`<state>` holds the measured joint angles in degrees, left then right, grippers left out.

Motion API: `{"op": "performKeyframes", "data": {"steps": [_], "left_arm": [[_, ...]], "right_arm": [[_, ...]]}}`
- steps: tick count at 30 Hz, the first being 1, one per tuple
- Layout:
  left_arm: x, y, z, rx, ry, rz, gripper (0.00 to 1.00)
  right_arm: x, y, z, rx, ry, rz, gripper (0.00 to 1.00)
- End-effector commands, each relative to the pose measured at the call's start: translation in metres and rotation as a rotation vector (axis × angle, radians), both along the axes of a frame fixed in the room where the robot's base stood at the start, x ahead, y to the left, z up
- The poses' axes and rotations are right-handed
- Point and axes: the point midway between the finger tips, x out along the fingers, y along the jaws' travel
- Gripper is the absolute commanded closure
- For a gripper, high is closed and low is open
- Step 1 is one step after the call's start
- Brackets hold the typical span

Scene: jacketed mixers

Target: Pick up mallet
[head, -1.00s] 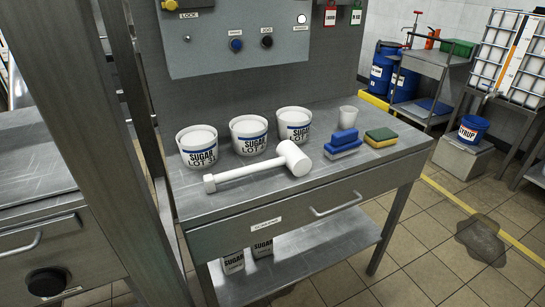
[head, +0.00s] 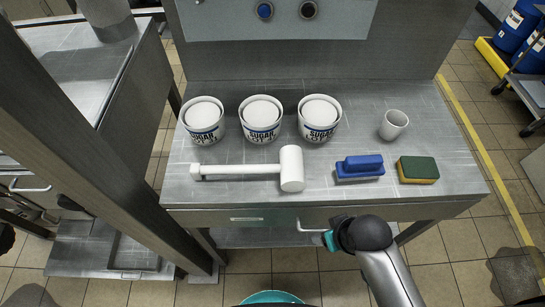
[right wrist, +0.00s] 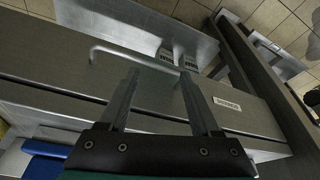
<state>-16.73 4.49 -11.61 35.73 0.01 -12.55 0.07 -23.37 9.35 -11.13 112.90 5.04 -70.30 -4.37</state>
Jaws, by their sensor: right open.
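The white mallet (head: 291,168) lies on its side on the grey steel table (head: 400,190), its head to the right and its handle (head: 235,170) pointing left. My right gripper (right wrist: 160,76) is open and empty in the right wrist view, its two fingers apart in front of the drawer front. In the head view my right arm comes in from the bottom, its wrist by the table's front edge, below and right of the mallet head; the fingers are mostly hidden there. The mallet does not show in the right wrist view. My left gripper is not in view.
Three sugar tubs (head: 261,120) stand behind the mallet. A blue brush (head: 360,168), a green and yellow sponge (head: 418,169) and a white cup (head: 393,124) are to its right. The drawer handle (right wrist: 130,58) sticks out close to my right fingers. A post stands left of the table.

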Motion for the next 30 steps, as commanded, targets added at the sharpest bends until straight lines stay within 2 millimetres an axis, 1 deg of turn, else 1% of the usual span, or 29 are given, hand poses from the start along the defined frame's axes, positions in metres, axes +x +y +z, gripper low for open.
{"op": "performKeyframes", "data": {"steps": [1, 2, 3, 4, 6, 12, 16, 21, 24, 27, 30], "left_arm": [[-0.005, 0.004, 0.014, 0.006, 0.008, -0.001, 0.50], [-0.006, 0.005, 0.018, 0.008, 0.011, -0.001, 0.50], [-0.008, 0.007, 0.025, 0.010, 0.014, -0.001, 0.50], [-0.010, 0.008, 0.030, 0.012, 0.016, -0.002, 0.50], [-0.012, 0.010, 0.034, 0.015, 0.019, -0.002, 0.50], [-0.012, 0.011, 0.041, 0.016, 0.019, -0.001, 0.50], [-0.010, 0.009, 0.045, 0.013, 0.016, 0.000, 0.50], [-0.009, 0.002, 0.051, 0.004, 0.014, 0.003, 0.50], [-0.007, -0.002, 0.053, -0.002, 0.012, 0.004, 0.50], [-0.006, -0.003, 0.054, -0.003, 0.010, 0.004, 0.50], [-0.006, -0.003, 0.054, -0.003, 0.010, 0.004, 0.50]], "right_arm": [[0.007, 0.005, 0.032, 0.008, -0.022, 0.028, 0.36], [0.011, 0.009, 0.047, 0.014, -0.032, 0.052, 0.36], [0.019, 0.015, 0.070, 0.021, -0.052, 0.101, 0.36], [0.027, 0.022, 0.087, 0.030, -0.071, 0.154, 0.36], [0.040, 0.037, 0.108, 0.041, -0.099, 0.273, 0.36], [0.073, 0.067, 0.145, 0.044, -0.168, 0.602, 0.36], [0.092, 0.078, 0.168, 0.021, -0.203, 0.836, 0.36], [0.110, 0.079, 0.194, -0.021, -0.219, 1.088, 0.36], [0.116, 0.076, 0.203, -0.038, -0.219, 1.181, 0.36], [0.119, 0.073, 0.209, -0.048, -0.218, 1.236, 0.36], [0.120, 0.074, 0.207, -0.049, -0.215, 1.260, 0.36]]}}
